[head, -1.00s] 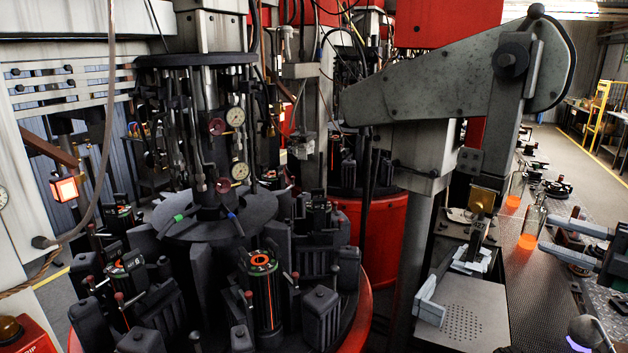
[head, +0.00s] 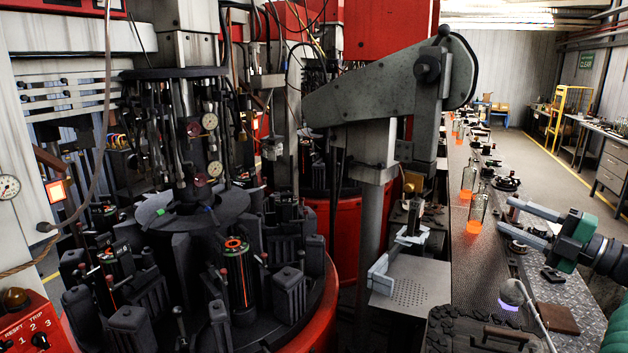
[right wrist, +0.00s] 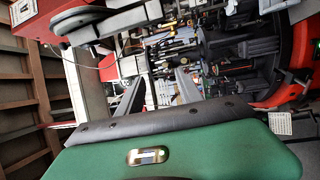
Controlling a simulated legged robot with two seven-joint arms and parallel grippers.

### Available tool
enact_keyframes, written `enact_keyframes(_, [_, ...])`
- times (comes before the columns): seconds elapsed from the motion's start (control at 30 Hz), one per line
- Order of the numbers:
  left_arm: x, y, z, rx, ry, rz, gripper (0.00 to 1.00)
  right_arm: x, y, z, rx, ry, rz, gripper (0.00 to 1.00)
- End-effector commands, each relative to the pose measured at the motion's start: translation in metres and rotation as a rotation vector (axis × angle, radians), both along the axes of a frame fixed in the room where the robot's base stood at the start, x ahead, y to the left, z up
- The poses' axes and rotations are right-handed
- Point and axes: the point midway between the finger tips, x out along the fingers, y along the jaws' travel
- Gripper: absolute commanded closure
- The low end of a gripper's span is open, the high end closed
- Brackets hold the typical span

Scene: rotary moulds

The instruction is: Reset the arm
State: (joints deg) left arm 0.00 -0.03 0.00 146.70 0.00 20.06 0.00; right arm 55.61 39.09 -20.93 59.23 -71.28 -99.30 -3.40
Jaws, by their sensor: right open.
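My right gripper (head: 506,217) reaches in from the right, above the dark conveyor (head: 455,258). Its two grey fingers are apart with nothing between them, just right of a glowing-bottomed glass bottle (head: 477,212). The fingers also show in the right wrist view (right wrist: 158,80), pointing toward the machinery. A large grey machine arm (head: 385,95) slopes down leftward beside the round mould table. At the lower left corner of the head view is a red control box (head: 30,322) marked RESET and TRIP, with switches and a round knob (head: 15,298). My left gripper is not in view.
The rotary table (head: 318,318) carries several black moulds, one with an orange-ringed top (head: 234,248). A perforated plate (head: 408,291) stands by the conveyor. Several bottles and a bent lamp-like stalk (head: 513,292) are near my right arm. Open floor (head: 560,170) lies beyond.

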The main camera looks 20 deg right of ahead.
Motion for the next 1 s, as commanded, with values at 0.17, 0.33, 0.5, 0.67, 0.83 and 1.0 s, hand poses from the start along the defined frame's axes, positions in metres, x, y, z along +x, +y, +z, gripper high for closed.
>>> enact_keyframes(0.17, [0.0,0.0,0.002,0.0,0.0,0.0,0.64,0.043,0.004,0.02,0.159,-0.073,-0.111,0.57])
enact_keyframes(0.33, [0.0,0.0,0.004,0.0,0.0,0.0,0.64,0.089,0.011,0.022,0.415,-0.097,-0.266,0.57])
enact_keyframes(0.5, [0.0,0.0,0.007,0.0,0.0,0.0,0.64,0.135,0.047,-0.037,0.784,0.044,-0.475,0.57])
enact_keyframes(0.67, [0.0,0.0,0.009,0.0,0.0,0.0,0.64,0.136,0.125,-0.15,1.075,0.362,-0.687,0.57])
enact_keyframes(0.83, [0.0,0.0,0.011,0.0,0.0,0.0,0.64,0.083,0.223,-0.26,1.21,0.736,-0.876,0.57])
enact_keyframes(1.0, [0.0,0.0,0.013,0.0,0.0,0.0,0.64,-0.011,0.314,-0.344,1.221,1.108,-1.055,0.57])
